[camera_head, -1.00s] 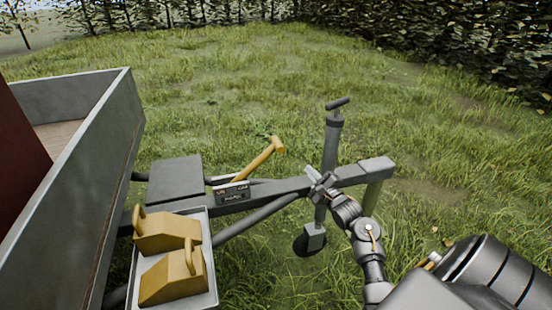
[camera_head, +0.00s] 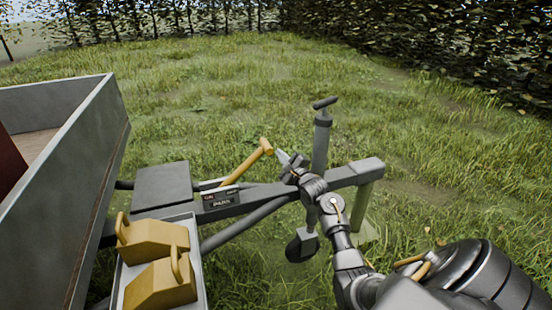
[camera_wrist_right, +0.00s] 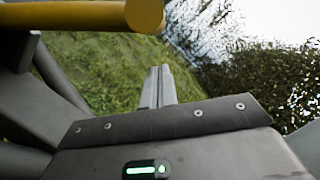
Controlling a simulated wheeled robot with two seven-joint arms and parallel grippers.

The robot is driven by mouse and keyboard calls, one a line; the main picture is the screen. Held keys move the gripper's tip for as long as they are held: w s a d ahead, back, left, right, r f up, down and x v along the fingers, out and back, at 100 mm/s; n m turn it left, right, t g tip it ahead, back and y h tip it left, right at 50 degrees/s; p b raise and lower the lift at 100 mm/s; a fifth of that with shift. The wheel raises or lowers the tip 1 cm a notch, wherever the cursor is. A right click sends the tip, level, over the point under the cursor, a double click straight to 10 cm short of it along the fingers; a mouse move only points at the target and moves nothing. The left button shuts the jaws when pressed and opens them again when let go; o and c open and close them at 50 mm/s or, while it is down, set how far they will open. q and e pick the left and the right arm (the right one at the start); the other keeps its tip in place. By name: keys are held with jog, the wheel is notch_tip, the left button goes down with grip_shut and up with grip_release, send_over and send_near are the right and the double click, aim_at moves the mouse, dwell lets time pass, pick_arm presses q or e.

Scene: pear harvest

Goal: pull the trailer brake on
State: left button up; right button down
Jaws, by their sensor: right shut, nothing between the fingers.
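The trailer brake is a yellow lever (camera_head: 243,164) that slants up to the right from the drawbar (camera_head: 270,192), with a short cross grip at its top end. In the right wrist view the yellow lever (camera_wrist_right: 80,14) crosses the top left, its rounded end close to the camera. My right gripper (camera_head: 281,156) is just right of the lever's grip, apart from it, shut and empty. Its fingers (camera_wrist_right: 157,85) are together in the wrist view and lie below and right of the lever end. A small label plate (camera_head: 220,198) sits at the lever's base. My left gripper is not in view.
The jockey wheel post (camera_head: 321,140) stands upright just right of my right gripper. Two yellow wheel chocks (camera_head: 158,240) sit in a grey tray (camera_head: 204,290) by the trailer's grey wall (camera_head: 95,170). Grass beyond the drawbar is open, with a hedge behind.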

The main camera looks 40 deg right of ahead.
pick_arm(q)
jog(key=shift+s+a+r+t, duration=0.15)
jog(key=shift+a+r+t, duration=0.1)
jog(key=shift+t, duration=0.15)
pick_arm(e)
jog(key=shift+w+a+r, duration=0.15)
jog(key=shift+a+r, duration=0.3)
jog(key=shift+a, duration=0.15)
jog(key=shift+w+a+r, duration=0.15)
jog(key=shift+a+r, duration=0.25)
jog(key=shift+a, duration=0.15)
